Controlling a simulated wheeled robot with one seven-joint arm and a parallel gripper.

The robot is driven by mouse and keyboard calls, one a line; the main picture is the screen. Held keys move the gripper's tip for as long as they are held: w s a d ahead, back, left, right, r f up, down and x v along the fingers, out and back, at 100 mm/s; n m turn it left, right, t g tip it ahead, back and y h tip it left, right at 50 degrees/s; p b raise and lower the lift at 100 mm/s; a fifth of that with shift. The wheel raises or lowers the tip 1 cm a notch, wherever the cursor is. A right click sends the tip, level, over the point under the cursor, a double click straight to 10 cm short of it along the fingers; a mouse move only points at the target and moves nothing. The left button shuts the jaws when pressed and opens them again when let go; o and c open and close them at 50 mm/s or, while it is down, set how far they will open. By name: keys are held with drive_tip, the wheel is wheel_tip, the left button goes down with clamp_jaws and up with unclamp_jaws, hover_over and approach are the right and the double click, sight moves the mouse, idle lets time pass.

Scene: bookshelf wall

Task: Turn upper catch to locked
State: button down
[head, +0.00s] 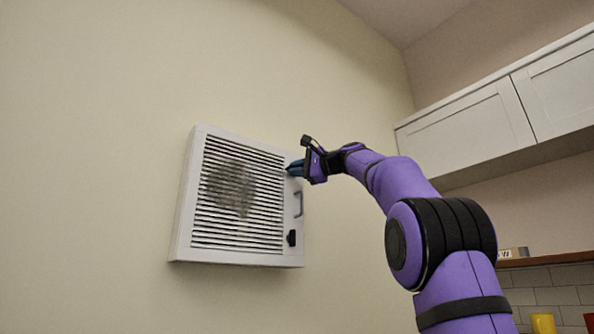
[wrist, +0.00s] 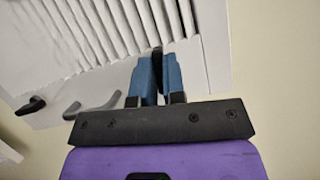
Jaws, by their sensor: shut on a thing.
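The white louvred vent panel (head: 242,252) is on the wall, with its face to the right of the slats carrying two catches and a handle. My gripper (head: 291,169) is at the panel's upper right edge. In the wrist view, its blue fingers (wrist: 158,68) are shut on the upper catch (wrist: 157,49). Only a dark sliver of this catch shows between the fingertips; its turn position cannot be told. The lower catch (head: 292,238) is black and sits near the lower right corner; it also shows in the wrist view (wrist: 31,106).
A grey bar handle (head: 299,204) stands out between the catches, below my gripper. A dark dusty patch (head: 231,189) covers the middle slats. White wall cabinets (head: 468,130) hang at the right, above a wooden shelf (head: 550,261). The wall left of the panel is bare.

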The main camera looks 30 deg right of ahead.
drive_tip(key=shift+n+g, duration=0.3)
drive_tip(key=shift+n, duration=0.3)
drive_tip(key=c, duration=1.2)
unclamp_jaws()
drive_tip(key=v, duration=1)
drive_tip(key=shift+s, duration=0.35)
drive_tip(key=shift+d, duration=0.1)
